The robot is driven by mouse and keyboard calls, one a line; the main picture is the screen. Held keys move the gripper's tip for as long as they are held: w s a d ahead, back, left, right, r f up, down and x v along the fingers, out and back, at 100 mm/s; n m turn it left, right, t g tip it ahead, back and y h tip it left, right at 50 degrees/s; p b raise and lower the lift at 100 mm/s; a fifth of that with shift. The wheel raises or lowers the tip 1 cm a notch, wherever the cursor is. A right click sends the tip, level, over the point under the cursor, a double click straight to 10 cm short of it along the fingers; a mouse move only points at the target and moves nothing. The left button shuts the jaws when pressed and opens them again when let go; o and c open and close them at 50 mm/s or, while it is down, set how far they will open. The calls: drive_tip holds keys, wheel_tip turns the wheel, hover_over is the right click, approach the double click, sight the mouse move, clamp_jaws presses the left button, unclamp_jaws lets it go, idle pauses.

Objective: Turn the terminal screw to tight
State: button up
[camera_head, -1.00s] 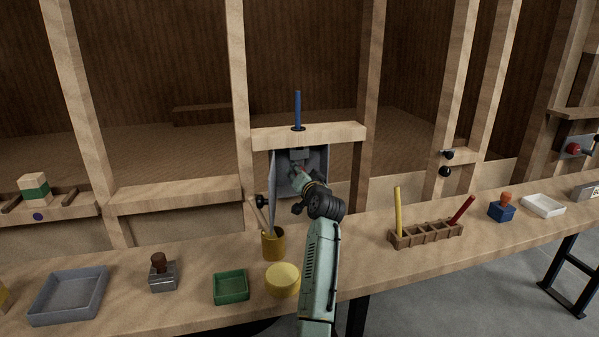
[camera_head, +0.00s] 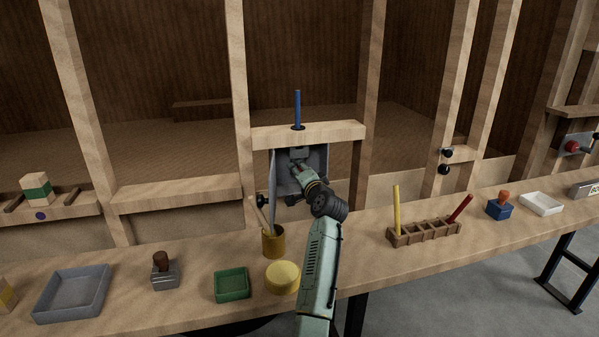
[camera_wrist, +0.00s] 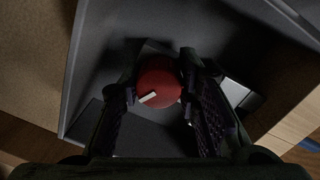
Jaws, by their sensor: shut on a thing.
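The terminal screw shows in the wrist view as a round red knob (camera_wrist: 158,82) with a white mark at its lower left. My gripper (camera_wrist: 160,90) is shut on the red knob, with one dark finger on each side of it. The knob sits inside a grey open box (camera_head: 318,160) mounted between wooden posts. In the head view my gripper (camera_head: 301,168) reaches into this box, and the knob is hidden there. I see no tight marking that I can read.
A blue rod (camera_head: 297,108) stands on the crossbar above the box. On the bench below are a yellow cup with sticks (camera_head: 273,243), a yellow round piece (camera_head: 282,277), a green tray (camera_head: 231,284) and a wooden rack (camera_head: 424,232). The box's open door (camera_head: 272,180) stands left of my gripper.

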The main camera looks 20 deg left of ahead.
drive_tip(key=o, duration=1.2)
drive_tip(key=shift+v, duration=4.05)
drive_tip(key=shift+f, duration=0.1)
